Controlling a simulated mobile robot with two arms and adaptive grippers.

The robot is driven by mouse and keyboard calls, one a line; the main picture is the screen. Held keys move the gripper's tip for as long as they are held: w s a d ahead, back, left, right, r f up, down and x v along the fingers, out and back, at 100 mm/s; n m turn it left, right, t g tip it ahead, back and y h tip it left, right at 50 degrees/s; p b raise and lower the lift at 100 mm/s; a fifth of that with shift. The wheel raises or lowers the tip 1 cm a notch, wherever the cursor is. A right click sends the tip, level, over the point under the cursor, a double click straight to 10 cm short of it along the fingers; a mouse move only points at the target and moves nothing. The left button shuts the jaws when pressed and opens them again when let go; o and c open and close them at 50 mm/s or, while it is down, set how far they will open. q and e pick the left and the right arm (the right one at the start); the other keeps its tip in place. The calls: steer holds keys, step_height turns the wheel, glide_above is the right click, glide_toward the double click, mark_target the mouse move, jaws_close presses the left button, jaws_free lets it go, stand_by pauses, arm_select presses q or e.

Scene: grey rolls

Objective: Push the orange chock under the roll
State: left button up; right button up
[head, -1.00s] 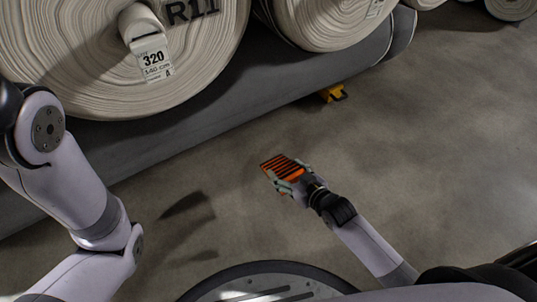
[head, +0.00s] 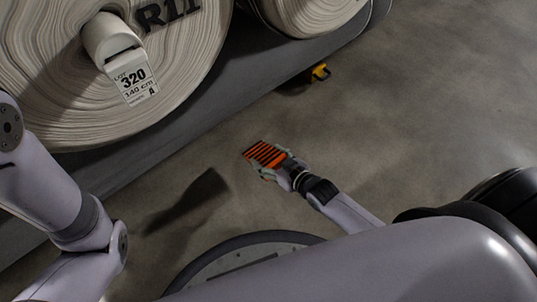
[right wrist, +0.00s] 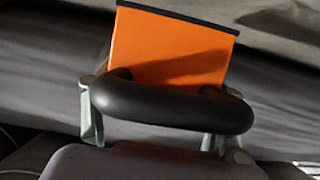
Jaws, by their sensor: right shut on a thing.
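The orange chock (head: 265,154) with dark ribs is held in my right gripper (head: 270,164), above or near the floor in front of the rolls; its exact height is hard to tell. In the right wrist view the chock (right wrist: 168,50) shows a flat orange face and a black handle (right wrist: 170,103), with the right gripper's fingers (right wrist: 153,118) on either side. The large cream roll (head: 120,60) marked R11 rests on a grey bed at the upper left, apart from the chock. My left arm shows at the left, but its gripper is out of view.
A grey bed (head: 200,110) runs diagonally under the rolls. A second cream roll (head: 305,12) lies to the right of R11. A yellow chock-like piece (head: 320,72) sits by the bed's edge. The floor (head: 400,120) on the right is clear.

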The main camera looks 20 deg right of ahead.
step_height(320, 180, down, 6)
steer(key=b, duration=0.4)
steer(key=w, duration=0.1)
steer(key=w+a, duration=0.1)
steer(key=w, duration=0.1)
steer(key=shift+b, duration=0.3)
steer(key=shift+w+a, duration=0.35)
steer(key=shift+w, duration=0.55)
steer(key=shift+f+b, duration=0.4)
steer(key=shift+f, duration=0.05)
steer(key=shift+w, duration=0.15)
